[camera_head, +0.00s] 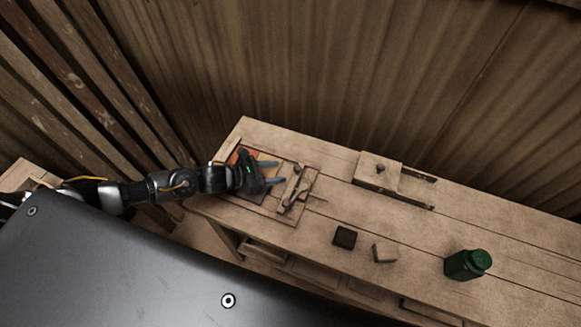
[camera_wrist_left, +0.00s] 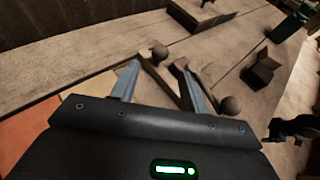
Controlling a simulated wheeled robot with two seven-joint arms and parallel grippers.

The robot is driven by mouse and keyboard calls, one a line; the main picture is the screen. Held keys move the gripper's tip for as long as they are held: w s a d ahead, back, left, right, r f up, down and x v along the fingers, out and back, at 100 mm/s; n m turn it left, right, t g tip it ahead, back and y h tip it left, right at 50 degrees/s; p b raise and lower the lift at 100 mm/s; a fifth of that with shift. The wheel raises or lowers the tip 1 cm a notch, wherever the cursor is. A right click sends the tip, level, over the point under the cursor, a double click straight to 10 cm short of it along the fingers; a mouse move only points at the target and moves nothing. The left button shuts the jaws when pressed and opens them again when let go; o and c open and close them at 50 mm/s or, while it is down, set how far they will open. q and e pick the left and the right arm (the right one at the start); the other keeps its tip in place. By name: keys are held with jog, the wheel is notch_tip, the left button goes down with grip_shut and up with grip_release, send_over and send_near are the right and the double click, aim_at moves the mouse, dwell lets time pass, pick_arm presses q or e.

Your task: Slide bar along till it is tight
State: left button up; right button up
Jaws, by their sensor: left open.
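The wooden bar (camera_head: 299,186) lies across the shallow tile frame (camera_head: 273,214) at the left end of the workbench. It has round knobs and also shows in the left wrist view (camera_wrist_left: 160,76). My left gripper (camera_head: 281,171) is open, its two fingers pointing right at the bar from its left side. In the left wrist view the fingertips (camera_wrist_left: 158,67) reach close to the bar; I cannot tell if they touch it. An orange tile (camera_wrist_left: 18,137) and a paler tile surface lie in the frame, partly hidden under the gripper.
A dark block (camera_head: 345,237) and a wooden block (camera_head: 385,252) lie right of the frame. A wooden block with a knob (camera_head: 378,172) stands near the back edge.

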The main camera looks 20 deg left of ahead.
pick_arm(q)
jog(key=p+x, duration=0.1)
jog(key=x, duration=0.5)
grip_shut()
